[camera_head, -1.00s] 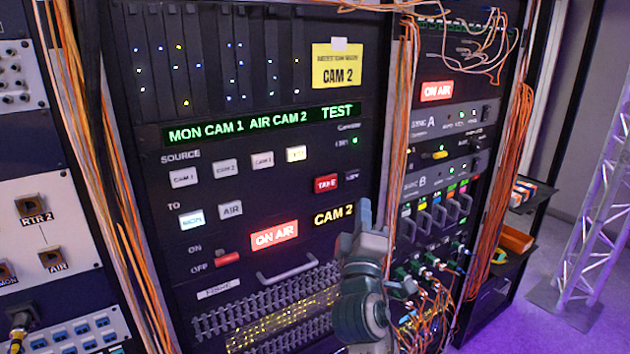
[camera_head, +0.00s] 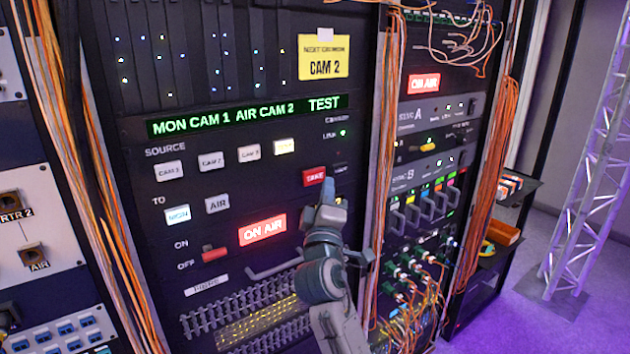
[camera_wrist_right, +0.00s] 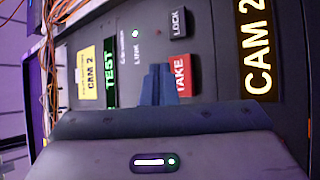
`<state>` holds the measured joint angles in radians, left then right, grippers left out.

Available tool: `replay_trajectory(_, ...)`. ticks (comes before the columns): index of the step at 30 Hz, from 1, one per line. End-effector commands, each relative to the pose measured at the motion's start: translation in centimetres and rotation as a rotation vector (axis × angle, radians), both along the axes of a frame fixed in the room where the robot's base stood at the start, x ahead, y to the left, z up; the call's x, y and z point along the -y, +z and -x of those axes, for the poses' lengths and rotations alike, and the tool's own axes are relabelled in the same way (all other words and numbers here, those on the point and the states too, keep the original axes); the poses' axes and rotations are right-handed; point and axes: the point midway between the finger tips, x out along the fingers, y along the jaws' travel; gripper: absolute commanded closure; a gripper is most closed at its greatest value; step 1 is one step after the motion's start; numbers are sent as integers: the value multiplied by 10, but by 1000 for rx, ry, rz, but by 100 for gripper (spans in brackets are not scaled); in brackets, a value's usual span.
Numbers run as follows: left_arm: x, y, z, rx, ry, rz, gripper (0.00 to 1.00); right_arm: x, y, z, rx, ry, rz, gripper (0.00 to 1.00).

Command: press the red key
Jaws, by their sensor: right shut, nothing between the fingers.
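The red key (camera_head: 314,177), lettered TAKE, sits on the right part of the black switcher panel. It also shows in the right wrist view (camera_wrist_right: 183,74), partly covered by my fingers. My right gripper (camera_head: 327,190) is shut and empty, with its fingertips just beside the lower right of the red key in the head view. In the right wrist view the shut blue-grey fingers (camera_wrist_right: 158,83) overlap the key's edge. I cannot tell whether they touch it. My left gripper is not in view.
A dark LOCK key (camera_wrist_right: 179,24) is beside the red key. Pale source keys (camera_head: 211,161), a red ON/OFF lever (camera_head: 214,253), a lit ON AIR sign (camera_head: 262,230) and a handle (camera_head: 274,264) are around it. Orange cables (camera_head: 385,150) hang to the right.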

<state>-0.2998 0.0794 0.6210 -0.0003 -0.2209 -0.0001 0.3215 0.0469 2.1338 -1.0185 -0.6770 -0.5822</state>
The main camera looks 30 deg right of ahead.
Motion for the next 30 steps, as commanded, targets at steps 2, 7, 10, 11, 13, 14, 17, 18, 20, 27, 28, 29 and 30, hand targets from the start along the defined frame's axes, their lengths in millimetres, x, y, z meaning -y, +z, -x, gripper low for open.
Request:
replay_trajectory(2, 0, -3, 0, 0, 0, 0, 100, -1, -1, -7, 1, 0, -1, 100)
replay_trajectory(7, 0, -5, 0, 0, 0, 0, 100, -1, 0, -15, 0, 0, 0, 100)
replay_trajectory(10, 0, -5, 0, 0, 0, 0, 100, -1, 0, -16, 0, 0, 0, 100)
replay_trajectory(11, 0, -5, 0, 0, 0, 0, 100, -1, 0, -16, 0, 0, 0, 100)
replay_trajectory(13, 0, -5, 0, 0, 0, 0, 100, -1, 0, -16, 0, 0, 0, 100)
replay_trajectory(14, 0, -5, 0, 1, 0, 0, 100, -1, 0, -16, 0, 0, 0, 100)
replay_trajectory(17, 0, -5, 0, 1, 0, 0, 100, -1, 0, -16, 0, 0, 0, 100)
replay_trajectory(18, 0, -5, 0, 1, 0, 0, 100, -1, 0, -16, 0, 0, 0, 100)
replay_trajectory(20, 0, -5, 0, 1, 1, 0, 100, -1, 0, -16, 0, 0, 0, 100)
replay_trajectory(27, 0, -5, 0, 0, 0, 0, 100, -1, 0, -16, 0, 0, 0, 100)
replay_trajectory(28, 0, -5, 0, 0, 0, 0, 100, -1, 0, -16, 0, 0, 0, 100)
replay_trajectory(29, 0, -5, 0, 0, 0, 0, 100, -1, 0, -16, 0, 0, 0, 100)
replay_trajectory(30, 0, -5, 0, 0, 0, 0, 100, -1, 0, -16, 0, 0, 0, 100)
